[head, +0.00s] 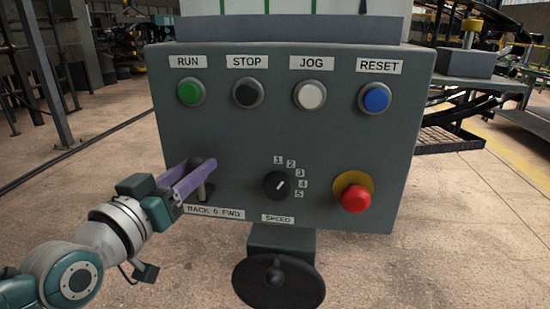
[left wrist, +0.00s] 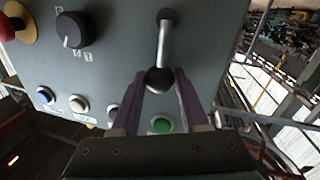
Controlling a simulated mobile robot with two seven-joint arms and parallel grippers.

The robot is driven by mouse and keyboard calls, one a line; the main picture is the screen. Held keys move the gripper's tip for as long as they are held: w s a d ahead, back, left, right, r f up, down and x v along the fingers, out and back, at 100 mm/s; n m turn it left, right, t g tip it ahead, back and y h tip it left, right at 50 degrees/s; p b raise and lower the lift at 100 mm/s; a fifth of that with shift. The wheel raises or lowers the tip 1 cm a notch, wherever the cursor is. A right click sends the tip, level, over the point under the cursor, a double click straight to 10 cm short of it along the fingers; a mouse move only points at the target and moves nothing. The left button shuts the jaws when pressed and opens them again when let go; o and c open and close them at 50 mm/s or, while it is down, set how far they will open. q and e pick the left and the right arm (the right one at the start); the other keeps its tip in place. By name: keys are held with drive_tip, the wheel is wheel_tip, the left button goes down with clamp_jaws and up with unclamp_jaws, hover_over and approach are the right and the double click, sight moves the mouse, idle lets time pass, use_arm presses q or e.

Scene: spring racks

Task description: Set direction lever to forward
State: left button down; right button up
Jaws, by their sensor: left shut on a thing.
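The direction lever (head: 208,191) is a short metal shaft with a black ball knob, on the lower left of the grey control panel. A label reading BACK 0 FWD (head: 214,212) sits under it. The lever looks about upright; I cannot tell its exact position. My left gripper (head: 198,172) has its purple fingers around the knob and is shut on it. In the left wrist view the lever shaft (left wrist: 165,43) ends in the black knob (left wrist: 160,81), between the fingertips of my left gripper (left wrist: 161,76). My right gripper is not in view.
Green RUN (head: 190,92), black STOP (head: 248,93), white JOG (head: 310,94) and blue RESET (head: 374,98) buttons line the panel top. A speed knob (head: 277,185) and red emergency button (head: 356,198) are right of the lever. A black handwheel (head: 278,283) is below.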

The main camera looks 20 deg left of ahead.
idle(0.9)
use_arm(q)
drive_tip(key=shift+w+d+r+m+p, duration=0.15)
drive_tip(key=shift+d+m+p, duration=0.25)
drive_tip(key=shift+m+p, duration=0.3)
drive_tip(key=shift+d+m+g+p, duration=0.3)
drive_tip(key=shift+d+m+p, duration=0.3)
drive_tip(key=shift+m+p, duration=0.3)
drive_tip(key=shift+w+d+f+m+y+p, duration=0.25)
drive_tip(key=shift+d+f+m+p, duration=0.2)
drive_tip(key=shift+m, duration=0.45)
drive_tip(key=shift+d+f+m+g, duration=0.2)
drive_tip(key=shift+d+m+g, duration=0.15)
drive_tip(key=shift+m, duration=0.35)
drive_tip(key=shift+d, duration=0.1)
drive_tip(key=shift+c, duration=2.2)
unclamp_jaws()
